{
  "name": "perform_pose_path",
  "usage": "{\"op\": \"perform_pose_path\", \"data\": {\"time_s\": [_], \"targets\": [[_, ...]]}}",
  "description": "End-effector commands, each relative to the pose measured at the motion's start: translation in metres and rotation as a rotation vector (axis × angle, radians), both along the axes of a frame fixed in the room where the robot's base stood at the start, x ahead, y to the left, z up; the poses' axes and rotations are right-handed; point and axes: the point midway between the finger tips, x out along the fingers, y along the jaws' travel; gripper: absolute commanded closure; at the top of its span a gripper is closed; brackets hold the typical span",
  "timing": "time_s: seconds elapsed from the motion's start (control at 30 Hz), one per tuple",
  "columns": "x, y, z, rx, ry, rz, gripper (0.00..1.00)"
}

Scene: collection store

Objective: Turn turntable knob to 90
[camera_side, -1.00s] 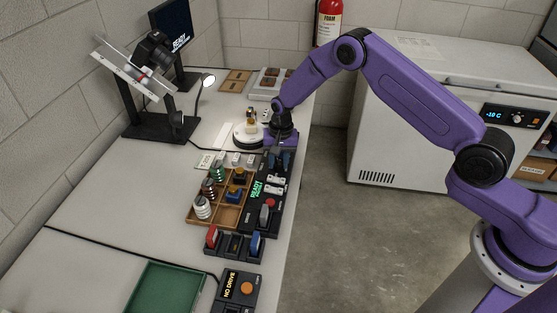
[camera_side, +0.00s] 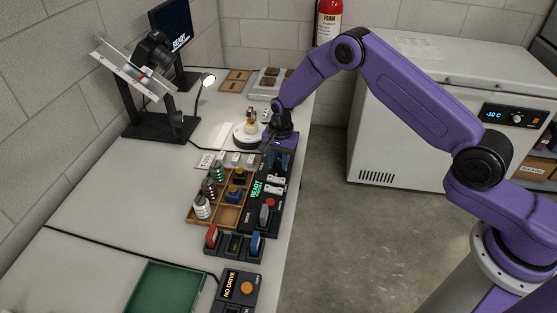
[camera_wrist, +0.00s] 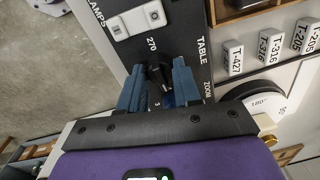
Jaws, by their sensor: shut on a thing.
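The black turntable knob (camera_wrist: 156,70) sits on the dark control panel (camera_wrist: 185,22), beside the word TABLE, with 270 printed above it in the wrist view. My gripper (camera_wrist: 159,78) has its two blue fingers on either side of the knob, shut on it. Part of the knob's dial is hidden by the fingers, so its exact setting cannot be read. In the side view, my gripper (camera_side: 280,150) is at the far end of the panel. The round white turntable (camera_side: 247,141) stands just behind it, carrying a small yellowish object (camera_side: 251,125).
A wooden tray (camera_side: 228,215) with jars and small pieces adjoins the panel. White labelled blocks (camera_wrist: 233,58) stand close to the fingers. A camera stand (camera_side: 160,125), lamp (camera_side: 208,80) and green tray (camera_side: 165,288) are on the bench. The floor to the right is clear.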

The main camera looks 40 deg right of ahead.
Motion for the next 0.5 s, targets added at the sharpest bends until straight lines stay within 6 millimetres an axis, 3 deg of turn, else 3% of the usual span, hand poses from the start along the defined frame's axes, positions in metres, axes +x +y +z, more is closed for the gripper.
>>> {"op": "perform_pose_path", "data": {"time_s": [0.13,0.17,0.5], "targets": [[0.0003,0.0004,0.0008,0.001,-0.001,0.002,0.98],[0.0003,0.0004,0.0007,0.001,-0.001,0.002,0.58],[0.0003,0.0001,0.0016,0.001,-0.001,0.002,0.57]]}}
